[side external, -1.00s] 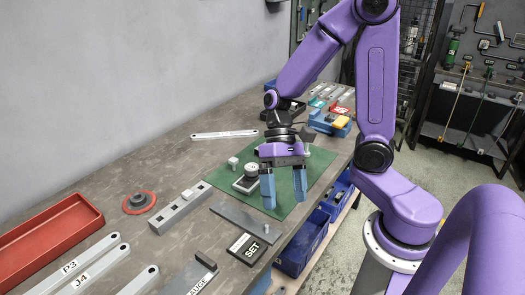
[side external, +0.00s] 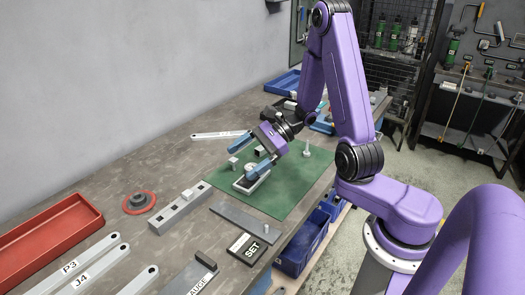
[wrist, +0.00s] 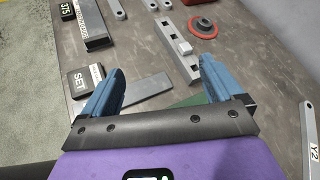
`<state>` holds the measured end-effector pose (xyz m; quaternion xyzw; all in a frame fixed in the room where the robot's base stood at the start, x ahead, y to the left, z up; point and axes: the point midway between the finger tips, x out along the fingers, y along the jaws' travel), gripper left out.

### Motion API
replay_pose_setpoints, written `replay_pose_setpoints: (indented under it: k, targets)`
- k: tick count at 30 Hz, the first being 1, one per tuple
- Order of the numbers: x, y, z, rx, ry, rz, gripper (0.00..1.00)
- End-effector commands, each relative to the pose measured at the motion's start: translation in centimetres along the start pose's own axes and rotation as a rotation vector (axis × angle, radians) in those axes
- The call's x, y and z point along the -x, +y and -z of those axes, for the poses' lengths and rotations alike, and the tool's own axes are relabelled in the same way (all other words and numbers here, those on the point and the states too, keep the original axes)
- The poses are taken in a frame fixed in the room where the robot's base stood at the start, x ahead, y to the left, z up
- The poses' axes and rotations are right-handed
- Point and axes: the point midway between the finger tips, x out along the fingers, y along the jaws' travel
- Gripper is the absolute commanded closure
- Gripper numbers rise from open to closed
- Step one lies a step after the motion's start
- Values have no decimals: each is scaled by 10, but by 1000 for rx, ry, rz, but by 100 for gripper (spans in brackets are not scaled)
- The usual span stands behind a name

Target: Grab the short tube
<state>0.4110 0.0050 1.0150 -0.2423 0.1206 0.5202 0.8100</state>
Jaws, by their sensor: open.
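A green mat (side external: 290,185) lies on the workbench with small metal parts on it. A pale round part on a bracket base (side external: 250,184) stands near the mat's left side, partly hidden by a finger. A small light block (side external: 233,161) is beside it, and a thin upright post (side external: 306,150) stands toward the back right. I cannot tell which part is the short tube. My gripper (side external: 250,157) is open, tilted, its blue fingers above the left of the mat. The wrist view shows my gripper (wrist: 163,68) with nothing between its fingers.
A slotted grey rail (side external: 180,208), a flat plate (side external: 245,222) and a black SET block (side external: 247,248) lie left and in front of the mat. A red tray (side external: 45,235) and a red ring part (side external: 138,202) are farther left. Blue bins (side external: 300,250) hang below the bench edge.

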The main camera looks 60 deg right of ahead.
Motion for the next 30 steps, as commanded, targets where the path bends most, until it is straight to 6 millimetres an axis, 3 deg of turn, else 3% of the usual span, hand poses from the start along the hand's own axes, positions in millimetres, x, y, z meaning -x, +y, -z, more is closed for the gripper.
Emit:
replay_pose_setpoints:
  k: [6, 13, 24, 30]
  targets:
    - [28, -27, 38, -215, 22, 278, 6]
    - [70, -40, 84, -425, 48, 578, 6]
    - [143, -17, 151, -712, 93, 1011, 6]
    - [159, -7, 164, -768, 104, 1102, 6]
